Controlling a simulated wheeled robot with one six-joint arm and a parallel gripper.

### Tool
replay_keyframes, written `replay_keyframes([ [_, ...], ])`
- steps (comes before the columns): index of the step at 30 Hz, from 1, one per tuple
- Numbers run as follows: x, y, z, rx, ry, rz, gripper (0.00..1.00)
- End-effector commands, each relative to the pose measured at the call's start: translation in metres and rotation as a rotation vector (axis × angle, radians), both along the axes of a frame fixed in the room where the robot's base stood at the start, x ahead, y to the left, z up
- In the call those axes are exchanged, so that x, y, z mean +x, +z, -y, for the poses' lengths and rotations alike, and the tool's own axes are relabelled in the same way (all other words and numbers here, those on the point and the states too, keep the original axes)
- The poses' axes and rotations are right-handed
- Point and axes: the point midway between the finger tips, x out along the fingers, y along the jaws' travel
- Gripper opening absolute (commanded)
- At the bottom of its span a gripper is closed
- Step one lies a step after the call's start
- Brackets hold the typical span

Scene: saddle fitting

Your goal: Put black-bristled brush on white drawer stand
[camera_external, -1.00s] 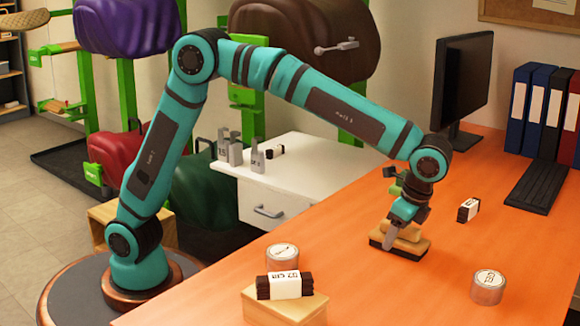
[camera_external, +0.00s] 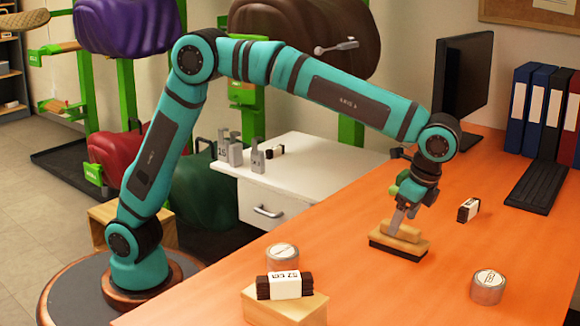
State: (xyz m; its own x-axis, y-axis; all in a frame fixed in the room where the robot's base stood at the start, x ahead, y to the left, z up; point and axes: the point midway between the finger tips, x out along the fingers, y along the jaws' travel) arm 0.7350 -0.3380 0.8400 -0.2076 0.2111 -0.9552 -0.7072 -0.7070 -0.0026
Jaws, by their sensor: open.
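The black-bristled brush (camera_external: 399,242) lies bristles down on the orange table. It has a wooden body with a raised grip on top and a dark bristle layer below. My gripper (camera_external: 397,221) is open, just above and at the brush's grip. One finger shows in front of the grip. Whether the fingers touch the brush I cannot tell. The white drawer stand (camera_external: 310,160) stands left of the table, with a grey drawer handle on its front.
On the stand are several grey metal pieces (camera_external: 232,150) and a small dark bundle (camera_external: 275,152); its right top is clear. The table holds tins (camera_external: 488,287) (camera_external: 282,257), a wooden block (camera_external: 285,308) under a dark banded bundle (camera_external: 285,285), another bundle (camera_external: 468,210), a keyboard (camera_external: 537,188) and a monitor (camera_external: 462,85).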

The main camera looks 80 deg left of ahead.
Motion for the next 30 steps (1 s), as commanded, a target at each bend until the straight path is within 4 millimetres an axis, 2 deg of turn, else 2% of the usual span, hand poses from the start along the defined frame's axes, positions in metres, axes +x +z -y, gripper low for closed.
replay_keyframes([
  [3, 0.005, 0.023, 0.006, -0.001, 0.0, 0.002, 0.76],
  [9, 0.012, 0.052, 0.012, 0.0, 0.0, 0.001, 0.76],
  [15, 0.014, 0.066, 0.015, 0.0, 0.0, 0.0, 0.76],
  [21, 0.014, 0.068, 0.014, 0.0, 0.001, 0.001, 0.76],
  [26, 0.01, 0.081, 0.0, -0.025, 0.019, 0.046, 0.76],
  [30, 0.001, 0.105, -0.029, -0.076, 0.058, 0.138, 0.76],
])
